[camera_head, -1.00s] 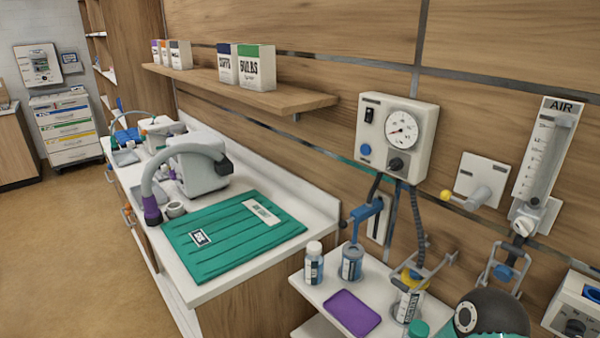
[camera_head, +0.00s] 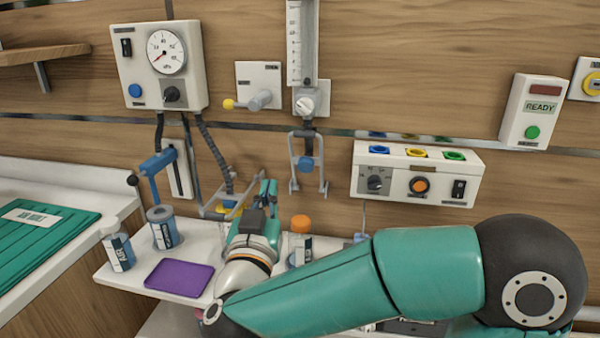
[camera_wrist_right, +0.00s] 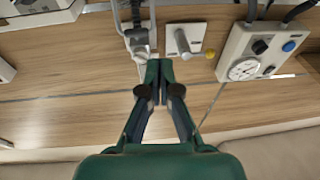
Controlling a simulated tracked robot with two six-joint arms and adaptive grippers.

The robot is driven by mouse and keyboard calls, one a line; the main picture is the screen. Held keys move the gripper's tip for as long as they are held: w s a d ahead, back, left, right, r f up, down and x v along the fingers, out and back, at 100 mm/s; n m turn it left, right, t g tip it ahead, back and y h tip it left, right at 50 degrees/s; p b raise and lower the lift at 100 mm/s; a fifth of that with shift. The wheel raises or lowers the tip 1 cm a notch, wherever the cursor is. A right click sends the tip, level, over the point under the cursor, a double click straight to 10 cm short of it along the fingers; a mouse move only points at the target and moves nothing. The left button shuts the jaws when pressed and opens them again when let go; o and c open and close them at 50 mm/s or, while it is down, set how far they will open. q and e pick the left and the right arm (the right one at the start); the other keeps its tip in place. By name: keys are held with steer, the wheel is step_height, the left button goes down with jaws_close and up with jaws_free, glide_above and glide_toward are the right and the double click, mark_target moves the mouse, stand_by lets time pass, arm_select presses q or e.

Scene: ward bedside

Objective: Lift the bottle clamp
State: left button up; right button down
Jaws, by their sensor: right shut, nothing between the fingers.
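My right gripper (camera_head: 268,188) is shut and empty, raised over the shelf between the latter two in the head view. In the wrist view its closed fingertips (camera_wrist_right: 160,66) show in front of the wall, near the grey frame (camera_wrist_right: 137,40). My left gripper is out of view.
The white shelf (camera_head: 110,272) holds a purple tray (camera_head: 180,278), a white-capped bottle (camera_head: 117,245) and an orange-capped bottle (camera_head: 300,238). My right arm hides much of the shelf's right side. A gauge box (camera_head: 157,65) and a socket panel (camera_head: 415,172) are on the wall.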

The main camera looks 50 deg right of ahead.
mark_target(303, 131)
steer(key=shift+m+g+h, duration=0.6)
steer(key=shift+m+g, duration=0.1)
steer(key=shift+g, duration=0.1)
steer(key=x, duration=0.4)
steer(key=s+p+x, duration=0.1)
steer(key=x, duration=0.4)
steer(key=s+d+r+p+x, duration=0.1)
steer(key=x, duration=0.4)
steer(key=shift+s+d, duration=0.15)
steer(key=shift+s, duration=0.1)
steer(key=shift+r, duration=0.1)
steer(key=shift+d+r+p, duration=0.15)
steer(key=shift+r+p, duration=0.05)
steer(key=shift+p, duration=0.35)
steer(key=d+p, duration=0.1)
steer(key=p, duration=0.1)
steer(key=w+r+y+p, duration=0.1)
steer(key=p, duration=0.1)
steer(key=d+r+g+p, duration=0.1)
steer(key=p, duration=0.2)
steer(key=shift+w+d+y, duration=0.3)
steer(key=shift+w+y, duration=0.05)
steer(key=shift+y, duration=0.05)
steer(key=shift+w+d+f+p, duration=0.1)
steer(key=shift+d+f+p, duration=0.1)
steer(key=shift+p, duration=0.15)
steer(key=shift+a+f, duration=0.1)
steer(key=shift+a, duration=0.05)
